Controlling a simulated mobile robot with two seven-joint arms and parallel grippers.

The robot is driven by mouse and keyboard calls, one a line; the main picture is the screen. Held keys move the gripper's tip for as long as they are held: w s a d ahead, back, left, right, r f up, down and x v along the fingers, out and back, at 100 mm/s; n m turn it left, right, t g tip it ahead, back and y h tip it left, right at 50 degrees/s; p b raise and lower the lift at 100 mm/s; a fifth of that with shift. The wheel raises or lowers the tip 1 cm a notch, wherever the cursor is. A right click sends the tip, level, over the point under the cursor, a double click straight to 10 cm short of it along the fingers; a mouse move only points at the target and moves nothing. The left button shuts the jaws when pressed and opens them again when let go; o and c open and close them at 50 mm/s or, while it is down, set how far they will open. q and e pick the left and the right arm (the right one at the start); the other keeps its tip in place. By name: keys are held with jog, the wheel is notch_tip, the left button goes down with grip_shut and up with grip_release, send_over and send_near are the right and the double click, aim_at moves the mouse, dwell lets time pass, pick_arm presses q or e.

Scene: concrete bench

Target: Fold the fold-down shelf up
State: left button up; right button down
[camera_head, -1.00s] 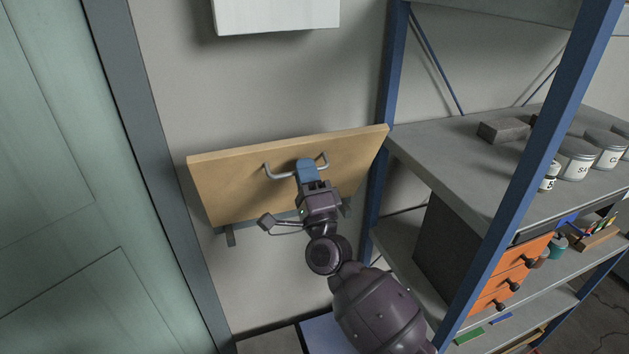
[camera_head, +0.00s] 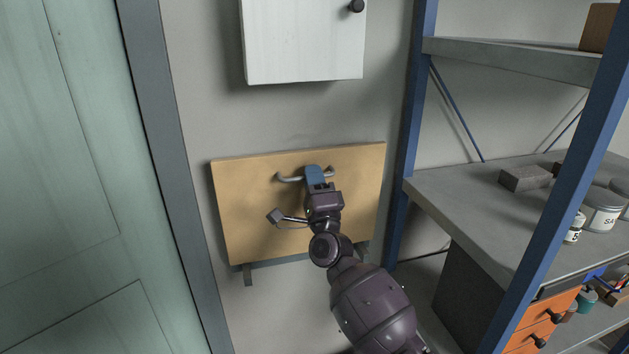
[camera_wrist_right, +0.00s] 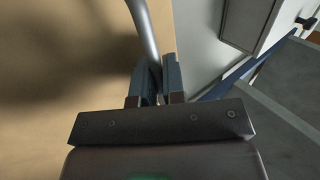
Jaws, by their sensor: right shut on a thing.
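The fold-down shelf (camera_head: 240,205) is a light wooden board, now standing nearly flat against the wall in the head view. Its metal bar handle (camera_head: 290,179) sits in the upper middle of the face. My right gripper (camera_head: 316,177) is shut on this handle, and its blue fingers cover the handle's middle. In the right wrist view the two fingers (camera_wrist_right: 159,82) close around the grey handle bar (camera_wrist_right: 144,35), with the board (camera_wrist_right: 70,60) on the left. Two dark brackets, one of them the left bracket (camera_head: 247,274), show below the board. My left gripper is out of view.
A white wall cabinet (camera_head: 303,40) hangs above the shelf with a clear gap of wall. A blue-framed rack (camera_head: 408,130) stands close on the right, holding cans (camera_head: 602,210) and orange drawers (camera_head: 540,322). A pale green door (camera_head: 70,180) is on the left.

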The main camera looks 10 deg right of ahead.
jog(key=shift+r, duration=0.2)
jog(key=c, duration=1.5)
grip_release()
jog(key=shift+w, duration=0.1)
jog(key=shift+o, duration=1.2)
jog(key=shift+f, duration=0.1)
jog(key=shift+f, duration=0.15)
